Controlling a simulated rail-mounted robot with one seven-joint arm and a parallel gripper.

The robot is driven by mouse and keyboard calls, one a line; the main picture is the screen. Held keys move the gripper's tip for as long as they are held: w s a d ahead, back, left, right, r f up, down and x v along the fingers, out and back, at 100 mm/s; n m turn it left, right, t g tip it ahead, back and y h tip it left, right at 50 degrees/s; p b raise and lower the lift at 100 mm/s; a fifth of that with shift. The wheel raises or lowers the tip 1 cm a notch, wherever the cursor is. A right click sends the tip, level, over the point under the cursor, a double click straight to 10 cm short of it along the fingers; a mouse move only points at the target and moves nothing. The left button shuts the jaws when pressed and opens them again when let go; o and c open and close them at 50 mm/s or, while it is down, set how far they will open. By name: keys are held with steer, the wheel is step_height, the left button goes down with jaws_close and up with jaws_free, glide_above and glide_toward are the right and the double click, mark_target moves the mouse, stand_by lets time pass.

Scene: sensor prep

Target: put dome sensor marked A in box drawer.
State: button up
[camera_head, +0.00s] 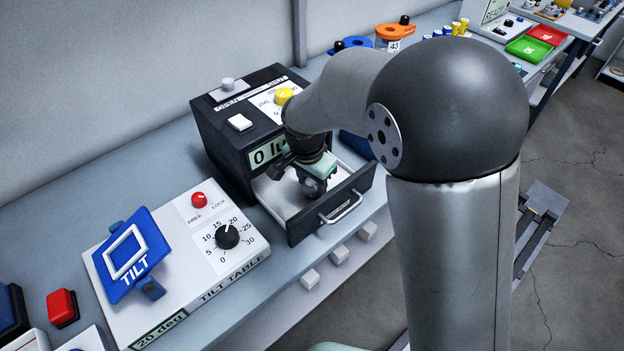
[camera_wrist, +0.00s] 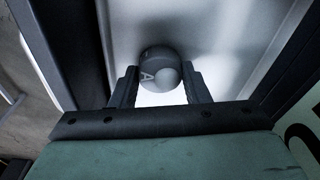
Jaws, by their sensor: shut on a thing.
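The dome sensor marked A (camera_wrist: 158,72) is a round grey piece with a light letter A, seen in the wrist view between my fingers. My gripper (camera_wrist: 160,88) is shut on it, one finger on each side. In the head view my gripper (camera_head: 318,184) points down into the open box drawer (camera_head: 345,196), and the sensor cannot be told clearly there. The drawer has a pale inside, a dark front and a metal handle, and is pulled out of the black box (camera_head: 232,150). The wrist view shows the drawer's pale floor (camera_wrist: 235,35) below the sensor; I cannot tell whether they touch.
The white tilt table (camera_head: 185,262) stands left of the drawer. Small white blocks (camera_head: 339,254) sit below the drawer front. My arm covers the bench to the right.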

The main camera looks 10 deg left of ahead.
mark_target(308, 188)
steer(key=shift+f, duration=0.15)
steer(key=o, duration=1)
step_height(308, 188, up, 12)
steer(key=s, duration=0.1)
steer(key=s+d+n, duration=0.1)
steer(key=s+d, duration=0.1)
steer(key=d, duration=0.6)
steer(key=s+d+n, duration=0.1)
steer(key=s+d, duration=0.2)
steer(key=d, duration=0.4)
steer(key=s+d+f+n, duration=0.1)
steer(key=s+d, duration=0.3)
steer(key=s+d+f+n, duration=0.1)
steer(key=s+d+f, duration=0.1)
steer(key=s+d, duration=0.1)
steer(key=s+d+f+n, duration=0.1)
steer(key=s+d, duration=0.3)
steer(key=s, duration=0.1)
steer(key=shift+s+d+f+g+y+b, duration=0.25)
steer(key=shift+d+f+g+y+b, duration=0.05)
steer(key=shift+f+g+y, duration=0.1)
